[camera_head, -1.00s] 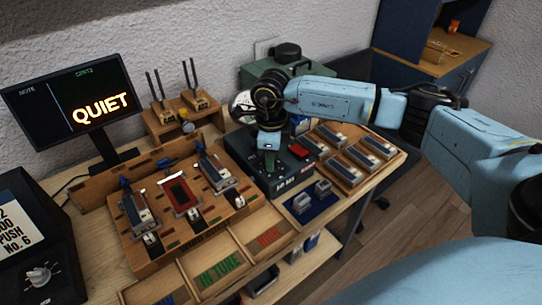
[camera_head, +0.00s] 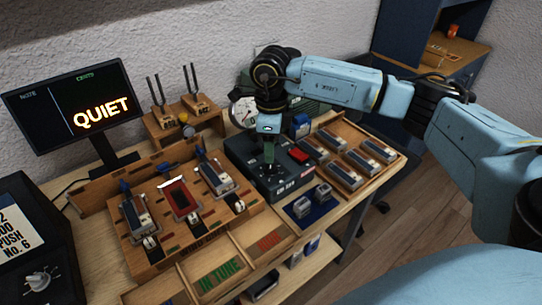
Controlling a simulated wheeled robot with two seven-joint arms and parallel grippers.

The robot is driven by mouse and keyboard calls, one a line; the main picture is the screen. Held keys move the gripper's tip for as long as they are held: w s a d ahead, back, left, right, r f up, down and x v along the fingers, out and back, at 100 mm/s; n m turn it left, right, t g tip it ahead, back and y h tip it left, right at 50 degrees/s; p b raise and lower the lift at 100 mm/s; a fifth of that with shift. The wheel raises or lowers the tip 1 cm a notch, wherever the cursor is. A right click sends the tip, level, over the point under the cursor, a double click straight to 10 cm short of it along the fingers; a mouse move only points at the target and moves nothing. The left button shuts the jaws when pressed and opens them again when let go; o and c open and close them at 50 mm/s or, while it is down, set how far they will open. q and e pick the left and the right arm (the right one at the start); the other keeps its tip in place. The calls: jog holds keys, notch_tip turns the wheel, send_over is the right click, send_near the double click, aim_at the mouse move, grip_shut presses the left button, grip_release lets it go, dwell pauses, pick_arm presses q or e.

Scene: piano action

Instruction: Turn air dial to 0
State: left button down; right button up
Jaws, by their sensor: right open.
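The air box (camera_head: 294,186) is a dark box on the bench with a red button (camera_head: 299,155) on its top and small lettering on its front. A round white gauge (camera_head: 243,109) stands behind it, partly covered by my right arm. A small dark dial (camera_head: 268,171) shows on the box's top, just under my right gripper; its pointer setting is too small to read. My right gripper (camera_head: 269,158) points down over the dial, open, with its greenish fingers close to it. I cannot tell whether they touch it. My left gripper is not in view.
A wooden rack with metal blocks (camera_head: 172,254) stands left of the air box. A tray of blocks (camera_head: 399,163) lies to the right, and a blue mat (camera_head: 297,222) with two blocks lies in front. A monitor (camera_head: 70,108) reading "QUIET" stands back left.

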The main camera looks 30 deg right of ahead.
notch_tip(320, 180, up, 8)
jog(key=shift+f, duration=0.15)
dwell(0.5)
